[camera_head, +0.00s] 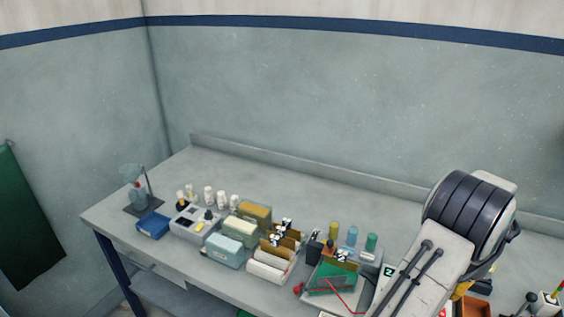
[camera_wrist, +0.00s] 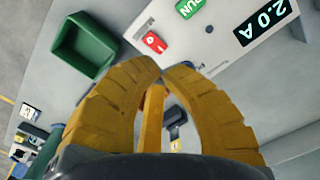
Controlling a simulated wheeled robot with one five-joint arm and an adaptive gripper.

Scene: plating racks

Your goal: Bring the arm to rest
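My gripper (camera_wrist: 161,70) shows in the wrist view with two curved yellow fingers. Their tips come together at the middle of the picture, and I see nothing held at the tips. A narrow yellow-orange bar shows in the gap behind the tips; I cannot tell what it is. In the head view my arm stands over the right part of the bench and hides most of my gripper. Only a small yellow patch shows below the arm there.
The grey bench (camera_head: 300,175) holds several jars, blocks and racks left of my arm. A green circuit board (camera_head: 331,278) stands near the front. The wrist view shows a green bin (camera_wrist: 68,62) and a pale control box (camera_wrist: 215,42) reading RUN and 2.0 A. The bench's back strip is clear.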

